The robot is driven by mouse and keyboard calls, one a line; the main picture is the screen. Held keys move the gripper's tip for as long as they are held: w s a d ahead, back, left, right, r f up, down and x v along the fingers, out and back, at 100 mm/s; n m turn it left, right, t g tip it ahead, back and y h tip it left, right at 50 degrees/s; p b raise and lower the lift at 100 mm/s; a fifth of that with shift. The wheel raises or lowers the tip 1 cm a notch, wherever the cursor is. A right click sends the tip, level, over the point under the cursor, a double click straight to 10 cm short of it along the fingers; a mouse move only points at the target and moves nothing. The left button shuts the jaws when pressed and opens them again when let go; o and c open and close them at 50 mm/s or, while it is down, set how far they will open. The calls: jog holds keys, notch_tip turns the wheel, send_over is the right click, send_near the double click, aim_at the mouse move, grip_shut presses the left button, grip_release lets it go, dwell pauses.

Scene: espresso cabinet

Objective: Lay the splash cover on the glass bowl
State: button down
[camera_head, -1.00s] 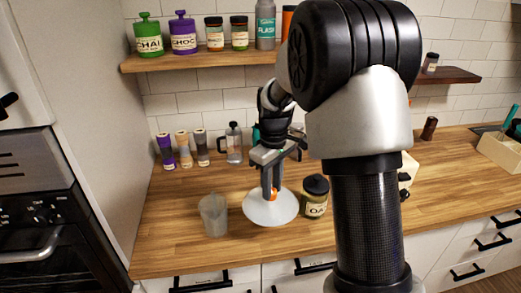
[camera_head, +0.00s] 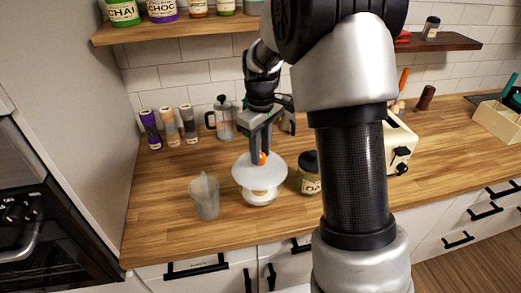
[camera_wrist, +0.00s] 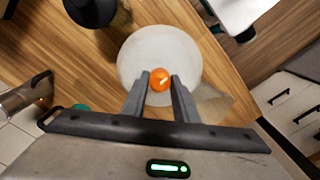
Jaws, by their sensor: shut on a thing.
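The splash cover (camera_head: 246,172) is a pale, round disc with an orange knob (camera_wrist: 160,79). My gripper (camera_head: 260,157) is shut on the knob from above and holds the cover roughly level. The glass bowl (camera_head: 259,199) stands on the wooden counter below the cover in the head view; the cover hides most of its top. The cover appears to be above the bowl, but I cannot tell the exact gap. In the wrist view, the cover (camera_wrist: 150,48) fills the space beyond my gripper (camera_wrist: 160,84) and hides the bowl.
A translucent jug (camera_head: 205,200) stands close on the left. A dark-lidded jar (camera_head: 308,175) stands close on the right. A french press (camera_head: 223,120) and several small bottles (camera_head: 170,128) stand at the wall. The front counter (camera_head: 160,240) is clear.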

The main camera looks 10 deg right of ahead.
aim_at(261, 167)
jog(key=shift+f+b, duration=1.45)
jog(key=shift+f, duration=1)
jog(key=shift+f+b, duration=0.45)
jog(key=shift+f, duration=0.4)
dwell(1.7)
jog(key=c, duration=1.3)
grip_release()
jog(key=shift+o, duration=0.4)
jog(key=o, duration=0.5)
jog(key=shift+c, duration=0.2)
jog(key=shift+r+p, duration=2.5)
jog(key=shift+r, duration=1.05)
